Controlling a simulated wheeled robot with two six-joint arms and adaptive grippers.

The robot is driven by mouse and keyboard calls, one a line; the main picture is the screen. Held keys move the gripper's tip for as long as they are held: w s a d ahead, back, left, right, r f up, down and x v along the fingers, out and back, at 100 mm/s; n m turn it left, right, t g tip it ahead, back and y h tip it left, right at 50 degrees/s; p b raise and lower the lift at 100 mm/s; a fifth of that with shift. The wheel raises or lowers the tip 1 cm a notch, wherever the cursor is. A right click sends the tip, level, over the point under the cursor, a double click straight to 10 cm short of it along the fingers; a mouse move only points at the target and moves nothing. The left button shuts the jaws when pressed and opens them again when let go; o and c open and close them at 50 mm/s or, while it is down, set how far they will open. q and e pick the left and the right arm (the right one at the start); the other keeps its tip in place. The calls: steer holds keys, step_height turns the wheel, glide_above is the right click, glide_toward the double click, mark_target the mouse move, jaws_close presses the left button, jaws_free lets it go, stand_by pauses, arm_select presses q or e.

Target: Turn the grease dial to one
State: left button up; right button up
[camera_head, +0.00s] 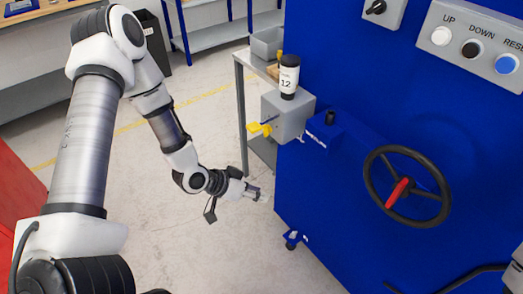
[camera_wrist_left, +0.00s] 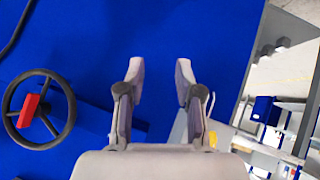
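A white cylinder with a black cap and the number 12 (camera_head: 289,76) stands upright on a grey box (camera_head: 287,117) at the left side of the blue machine. It may be the grease dial; no word on it can be read for certain. My left gripper (camera_head: 254,193) hangs below and to the left of this box, apart from it, beside the machine's lower left edge. In the left wrist view the two fingers (camera_wrist_left: 160,72) are spread with nothing between them, in front of the blue machine face. The cylinder cannot be made out there. My right gripper is out of view.
The blue machine (camera_head: 345,215) carries a black handwheel with a red grip (camera_head: 398,192), which also shows in the left wrist view (camera_wrist_left: 30,108). Yellow parts (camera_head: 259,129) stick out from the grey box. A grey table (camera_head: 240,90) stands behind.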

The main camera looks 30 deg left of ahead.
arm_select(q)
steer(key=w+a+t+h+b, duration=0.1)
steer(key=w+a+t+b, duration=0.45)
steer(key=w+b, duration=0.2)
steer(key=n+t+b, duration=0.2)
steer(key=t+b, duration=0.2)
steer(key=b, duration=0.2)
glide_toward(266, 130)
steer(key=w, duration=0.1)
steer(key=b+x, duration=0.3)
steer(key=x, duration=0.4)
steer(key=shift+w+f, duration=0.2)
steer(key=shift+w, duration=0.15)
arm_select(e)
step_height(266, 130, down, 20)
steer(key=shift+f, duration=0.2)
arm_select(q)
steer(key=shift+d, duration=0.15)
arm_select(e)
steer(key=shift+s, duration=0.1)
arm_select(q)
jaws_close()
